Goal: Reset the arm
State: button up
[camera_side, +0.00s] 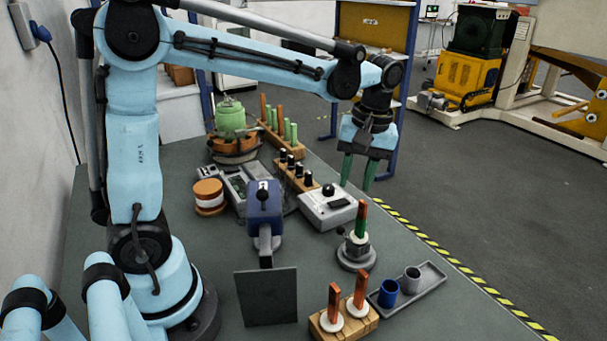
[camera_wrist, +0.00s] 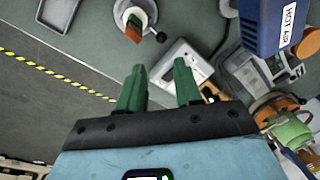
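My gripper (camera_side: 357,173) hangs from the blue arm with its two green fingers pointing down, above the right side of the bench behind the white box. In the wrist view my gripper (camera_wrist: 158,85) shows its green fingers spread apart, with nothing between the tips. A small round stand (camera_side: 356,250) holds an upright piece, part green and part orange-brown, in front of the gripper and apart from it. This stand also shows in the wrist view (camera_wrist: 158,34).
A white box (camera_side: 328,208) with a black knob, a blue hot-air unit (camera_side: 264,205) and a wooden rack (camera_side: 297,176) stand near mid-bench. In front are a dark upright panel (camera_side: 266,296), a wooden block (camera_side: 343,322) with two orange-brown pieces, and a grey tray (camera_side: 428,278) with two cups.

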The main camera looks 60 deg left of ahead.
jog(key=s+d+m+t+h, duration=0.1)
jog(key=s+m+t, duration=0.7)
jog(key=m, duration=0.2)
jog(key=shift+s+f, duration=0.2)
jog(key=shift+f, duration=0.2)
jog(key=shift+d, duration=0.1)
dwell(0.5)
